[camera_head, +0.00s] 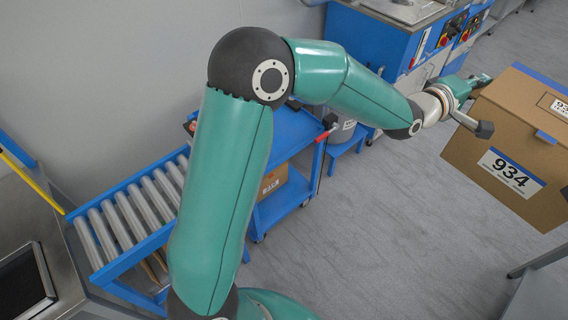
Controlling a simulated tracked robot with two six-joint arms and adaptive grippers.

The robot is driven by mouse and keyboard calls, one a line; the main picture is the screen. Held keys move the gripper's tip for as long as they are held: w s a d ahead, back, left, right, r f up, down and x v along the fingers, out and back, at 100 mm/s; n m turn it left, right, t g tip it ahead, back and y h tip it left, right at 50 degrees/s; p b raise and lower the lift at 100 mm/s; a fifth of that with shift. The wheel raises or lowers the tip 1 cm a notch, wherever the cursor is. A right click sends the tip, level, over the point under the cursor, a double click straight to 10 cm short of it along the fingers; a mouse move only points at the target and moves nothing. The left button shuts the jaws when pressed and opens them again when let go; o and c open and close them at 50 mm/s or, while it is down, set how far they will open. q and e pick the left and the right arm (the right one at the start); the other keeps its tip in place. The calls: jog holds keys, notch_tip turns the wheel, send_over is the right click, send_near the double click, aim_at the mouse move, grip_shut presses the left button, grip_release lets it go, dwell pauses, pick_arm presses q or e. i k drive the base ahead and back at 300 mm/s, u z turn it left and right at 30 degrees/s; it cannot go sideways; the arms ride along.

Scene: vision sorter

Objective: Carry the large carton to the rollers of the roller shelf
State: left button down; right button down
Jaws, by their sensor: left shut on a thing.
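The large brown carton (530,130), with a white 934 label and blue tape, is at the right side of the head view, cut off by the picture's right edge. My left gripper (481,106) is at the carton's left edge and is shut on it. One dark finger pad shows in front of the carton. The carton appears held above the floor. The roller shelf (114,270) has a blue frame and grey metal rollers (128,212), and stands at the left, partly hidden behind my left arm. The visible rollers are bare. My right gripper is out of view.
A blue cart (290,203) with a smaller carton (272,181) on its lower shelf stands beside the rollers. A blue machine (372,42) stands at the back. A metal bench (45,225) is at the left. Grey floor (385,230) is clear in the middle.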

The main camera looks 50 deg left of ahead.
aim_at(130, 214)
jog(key=z, duration=1.25)
jog(key=i, duration=0.15)
jog(key=u, duration=2.55)
jog(key=i, duration=0.2)
jog(key=u, duration=1.7)
jog(key=k, duration=0.5)
jog(key=u, duration=0.2)
jog(key=i, duration=0.5)
jog(key=z, duration=0.15)
